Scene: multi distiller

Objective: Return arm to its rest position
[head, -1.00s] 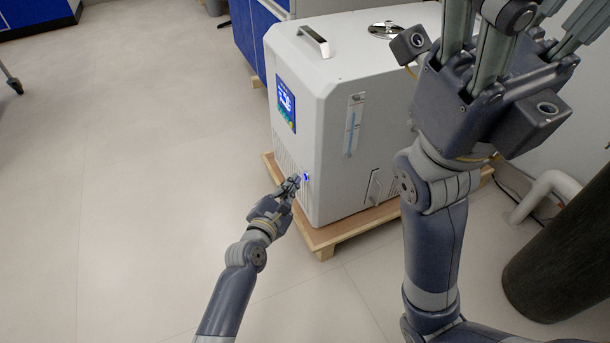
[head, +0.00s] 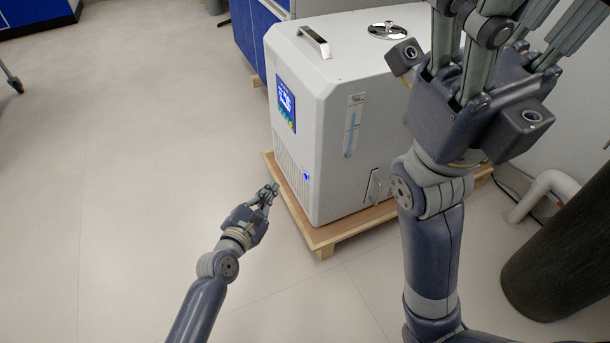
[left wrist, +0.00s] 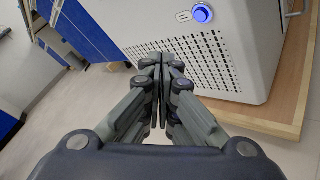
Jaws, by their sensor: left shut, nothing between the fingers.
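My left gripper (head: 268,191) is in front of the white machine's vented lower front, apart from it. In the left wrist view its fingers (left wrist: 160,95) are shut together with nothing between them. The white machine (head: 365,110) has a screen (head: 286,103) and a round button glowing blue (head: 306,176), which also shows in the left wrist view (left wrist: 202,14). My right arm is raised at the right of the head view. Its fingers run up out of the top of the picture, so their tips are hidden.
The machine stands on a wooden pallet (head: 322,238). Blue cabinets (head: 262,30) stand behind it. A dark cylinder (head: 560,260) and a white pipe (head: 540,190) are at the right. The floor (head: 120,180) at the left is clear.

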